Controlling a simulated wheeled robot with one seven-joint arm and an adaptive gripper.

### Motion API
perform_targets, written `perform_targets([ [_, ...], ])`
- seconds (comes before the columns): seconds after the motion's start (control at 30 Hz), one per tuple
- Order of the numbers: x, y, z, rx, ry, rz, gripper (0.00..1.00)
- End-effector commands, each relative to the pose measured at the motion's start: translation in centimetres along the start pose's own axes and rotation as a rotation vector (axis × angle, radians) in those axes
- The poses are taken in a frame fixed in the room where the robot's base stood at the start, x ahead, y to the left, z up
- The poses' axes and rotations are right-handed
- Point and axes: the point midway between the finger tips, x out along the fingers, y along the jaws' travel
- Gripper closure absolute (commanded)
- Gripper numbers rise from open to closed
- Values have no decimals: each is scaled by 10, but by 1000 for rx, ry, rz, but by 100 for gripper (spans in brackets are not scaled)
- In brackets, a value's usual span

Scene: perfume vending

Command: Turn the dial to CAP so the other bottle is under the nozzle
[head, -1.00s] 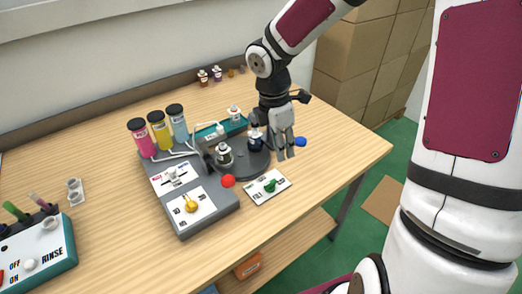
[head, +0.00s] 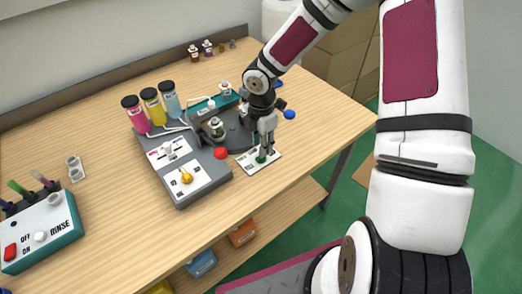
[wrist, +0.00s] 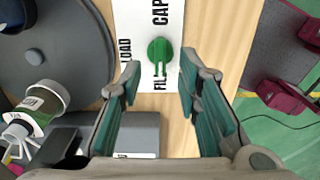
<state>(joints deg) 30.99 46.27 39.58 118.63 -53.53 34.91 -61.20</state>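The green dial (head: 261,156) sits on a white card at the table's front right. In the wrist view the dial (wrist: 160,52) has CAP printed above it, FILL below and LOAD to the left. Its grip lies along the FILL–CAP line; I cannot tell which end points. My gripper (head: 265,140) is above the dial, fingers down. In the wrist view my gripper (wrist: 160,68) is open and empty, one finger on each side of the dial. A bottle with dark green liquid (head: 217,128) stands on the dark round turntable (head: 238,138). The other bottle is not clearly visible.
A grey machine base (head: 183,190) with a yellow dial (head: 186,176) stands left, with pink, yellow and blue reservoirs behind. A rinse box (head: 42,235) is far left. The front table surface is clear.

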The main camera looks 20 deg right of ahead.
Motion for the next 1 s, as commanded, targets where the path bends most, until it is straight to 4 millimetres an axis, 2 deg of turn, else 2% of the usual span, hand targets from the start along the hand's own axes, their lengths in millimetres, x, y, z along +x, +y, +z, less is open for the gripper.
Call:
perform_targets([
  [0.1,18,0,-1,-1,1,-2,69],
  [0.3,34,0,0,0,1,0,69],
  [0.63,36,0,0,0,-1,1,69],
  [0.77,36,0,0,0,0,1,99],
  [1.0,36,0,0,2,0,1,100],
])
